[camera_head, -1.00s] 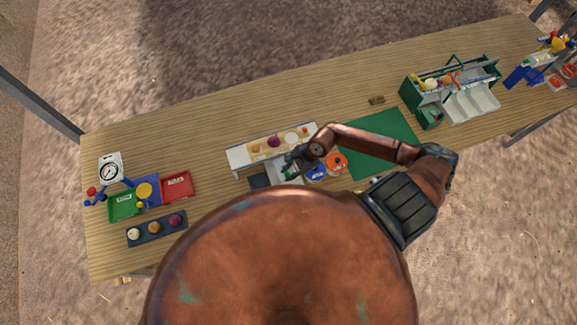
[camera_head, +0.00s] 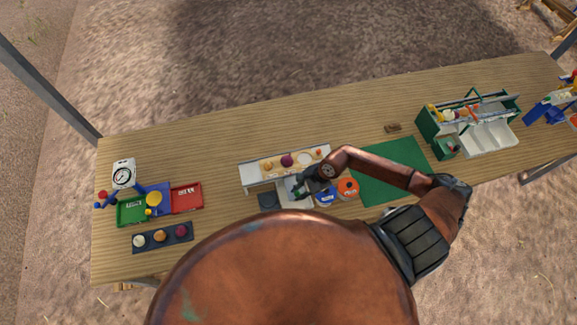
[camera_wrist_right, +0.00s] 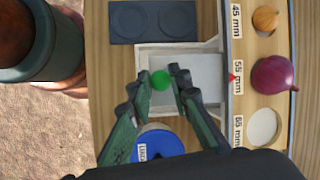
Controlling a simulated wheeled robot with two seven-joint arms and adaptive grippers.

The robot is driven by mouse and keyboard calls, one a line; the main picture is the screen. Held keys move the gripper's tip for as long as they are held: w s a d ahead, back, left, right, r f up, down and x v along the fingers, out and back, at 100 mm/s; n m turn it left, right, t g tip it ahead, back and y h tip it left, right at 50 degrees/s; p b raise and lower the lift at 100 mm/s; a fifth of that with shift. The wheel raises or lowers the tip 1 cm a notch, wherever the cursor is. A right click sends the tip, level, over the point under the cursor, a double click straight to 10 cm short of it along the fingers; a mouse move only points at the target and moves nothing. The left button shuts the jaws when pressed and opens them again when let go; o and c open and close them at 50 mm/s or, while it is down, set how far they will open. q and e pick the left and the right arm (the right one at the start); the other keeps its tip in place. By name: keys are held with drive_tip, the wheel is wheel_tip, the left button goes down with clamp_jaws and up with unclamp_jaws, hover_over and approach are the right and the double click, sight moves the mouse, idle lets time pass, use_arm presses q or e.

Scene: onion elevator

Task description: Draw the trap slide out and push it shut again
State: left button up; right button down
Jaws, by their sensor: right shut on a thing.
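The grader board (camera_head: 250,178) lies left of centre on the table, with 45, 55 and 65 mm labels (camera_wrist_right: 237,70). A pale grey plate (camera_wrist_right: 203,78), apparently the trap slide, reaches from the board's edge at the 55 mm label over a whitish tray (camera_wrist_right: 146,62). A green knob (camera_wrist_right: 161,80) sits at the plate's end away from the board. My right gripper (camera_wrist_right: 162,76) is shut on this knob, one finger on each side. In the head view the right gripper (camera_head: 303,186) partly hides the plate. My left gripper is not in view.
A purple onion (camera_wrist_right: 274,74) sits by the 55 mm label. A dark two-ring pad (camera_wrist_right: 153,22) and a blue round container (camera_wrist_right: 157,144) flank the tray closely. An orange container (camera_head: 348,187) and green mat (camera_head: 400,158) lie to the right. The table behind the board is clear.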

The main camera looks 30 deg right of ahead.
drive_tip(key=shift+w+d+f+b, duration=0.15)
drive_tip(key=shift+w+b, duration=0.1)
drive_tip(key=shift+w, duration=0.2)
drive_tip(key=shift+w+d+f+b, duration=0.1)
drive_tip(key=shift+w+d+b, duration=0.1)
drive_tip(key=shift+w, duration=0.25)
drive_tip(key=shift+w+d+r+b, duration=0.1)
drive_tip(key=shift+w+d+b, duration=0.1)
drive_tip(key=shift+w+b, duration=0.6)
drive_tip(key=shift+w+d+f+b, duration=0.1)
drive_tip(key=shift+w+d+b, duration=0.15)
drive_tip(key=shift+w+b, duration=0.55)
drive_tip(key=shift+w+d+r+b, duration=0.15)
drive_tip(key=shift+w+b, duration=0.25)
drive_tip(key=shift+w, duration=0.8)
drive_tip(key=c, duration=1.7)
unclamp_jaws()
drive_tip(key=shift+r, duration=0.2)
wheel_tip(320, 180, up, 6)
drive_tip(key=p, duration=0.3)
drive_tip(key=shift+f, duration=0.1)
